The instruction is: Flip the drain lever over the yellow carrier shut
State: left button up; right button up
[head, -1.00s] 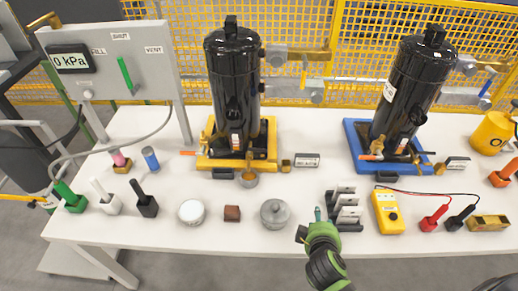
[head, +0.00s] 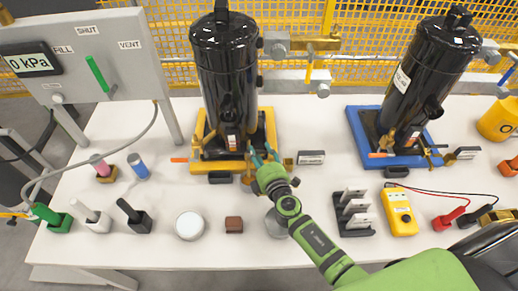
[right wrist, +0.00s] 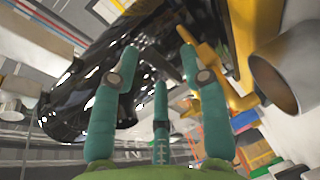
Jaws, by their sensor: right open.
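The yellow carrier (head: 240,168) holds a tall black compressor (head: 226,85) at the back of the white table. An orange lever (head: 180,160) sticks out at the carrier's left side, by a brass fitting (head: 196,142); I cannot tell for certain that it is the drain lever. My right gripper (head: 262,155) is open at the carrier's front right corner, its teal fingers close to the compressor's base. In the right wrist view its fingers (right wrist: 158,75) are spread and empty, with the black body and yellow carrier (right wrist: 240,45) beyond. Whatever lies behind the fingers is hidden. My left gripper is out of view.
A blue carrier (head: 355,130) with a second compressor (head: 428,75) stands to the right. A gauge panel (head: 85,65) is at left. A white round lid (head: 190,225), a brown block (head: 234,225), a card rack (head: 354,226) and a yellow meter (head: 400,215) line the front.

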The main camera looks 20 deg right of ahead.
jog(key=shift+w+f, duration=0.2)
jog(key=shift+w, duration=0.6)
grip_shut()
jog(key=shift+w+d+n+y+b, duration=0.1)
jog(key=shift+w+n+y+b, duration=0.1)
jog(key=shift+n+y, duration=0.25)
jog(key=shift+w+n+y+b, duration=0.1)
jog(key=shift+n+y+b, duration=0.15)
jog(key=shift+y, duration=0.3)
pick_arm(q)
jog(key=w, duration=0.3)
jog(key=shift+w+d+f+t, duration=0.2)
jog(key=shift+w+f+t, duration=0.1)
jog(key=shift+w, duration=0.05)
pick_arm(e)
jog(key=shift+s, duration=0.1)
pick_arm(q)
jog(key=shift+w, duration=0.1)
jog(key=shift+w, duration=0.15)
pick_arm(e)
grip_release()
